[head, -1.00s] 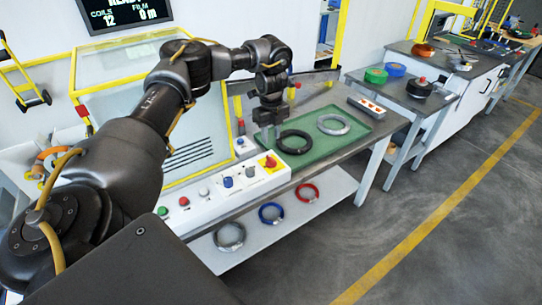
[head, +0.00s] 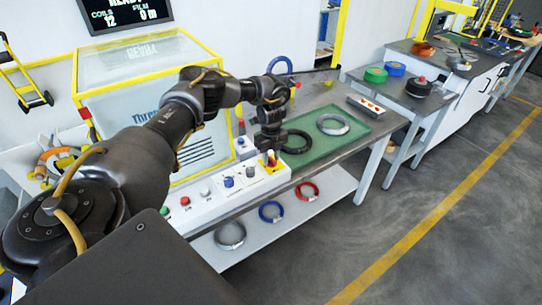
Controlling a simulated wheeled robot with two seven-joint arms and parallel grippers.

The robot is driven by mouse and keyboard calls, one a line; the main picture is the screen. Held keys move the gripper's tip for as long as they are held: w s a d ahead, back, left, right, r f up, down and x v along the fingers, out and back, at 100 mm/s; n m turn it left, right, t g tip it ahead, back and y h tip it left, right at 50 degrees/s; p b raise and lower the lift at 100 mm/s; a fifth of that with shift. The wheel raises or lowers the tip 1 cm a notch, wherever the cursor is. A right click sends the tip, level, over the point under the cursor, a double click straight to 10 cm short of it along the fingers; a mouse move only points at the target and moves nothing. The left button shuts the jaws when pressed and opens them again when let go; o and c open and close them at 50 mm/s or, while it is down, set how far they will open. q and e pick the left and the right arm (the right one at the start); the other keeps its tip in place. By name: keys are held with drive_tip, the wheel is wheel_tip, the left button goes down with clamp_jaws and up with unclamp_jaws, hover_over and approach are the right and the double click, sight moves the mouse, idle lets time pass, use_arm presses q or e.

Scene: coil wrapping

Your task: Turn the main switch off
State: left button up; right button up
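The main switch, a red knob on a yellow plate (head: 271,160), sits at the right end of the white control panel (head: 208,199). My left gripper (head: 267,150) points down right at the switch and partly covers it. Its fingers are too small and dark to tell whether they are open, shut or touching the knob. My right gripper is not in view.
A blue knob (head: 229,182), a grey knob and green, red and white buttons share the panel. Behind, a green mat (head: 335,150) holds a black coil (head: 296,142) and a grey coil (head: 333,124). The yellow-framed machine (head: 150,75) stands left.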

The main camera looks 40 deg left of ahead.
use_arm(q)
clamp_jaws()
drive_tip(key=shift+n, duration=0.3)
drive_tip(key=n+p, duration=0.2)
drive_tip(key=shift+r+n, duration=0.1)
drive_tip(key=shift+n, duration=0.3)
drive_tip(key=n+p, duration=0.3)
drive_tip(key=n, duration=0.2)
drive_tip(key=n+p, duration=0.2)
drive_tip(key=n, duration=0.3)
drive_tip(key=shift+p, duration=0.35)
drive_tip(key=shift+n+p, duration=1.05)
drive_tip(key=shift+n, duration=1.25)
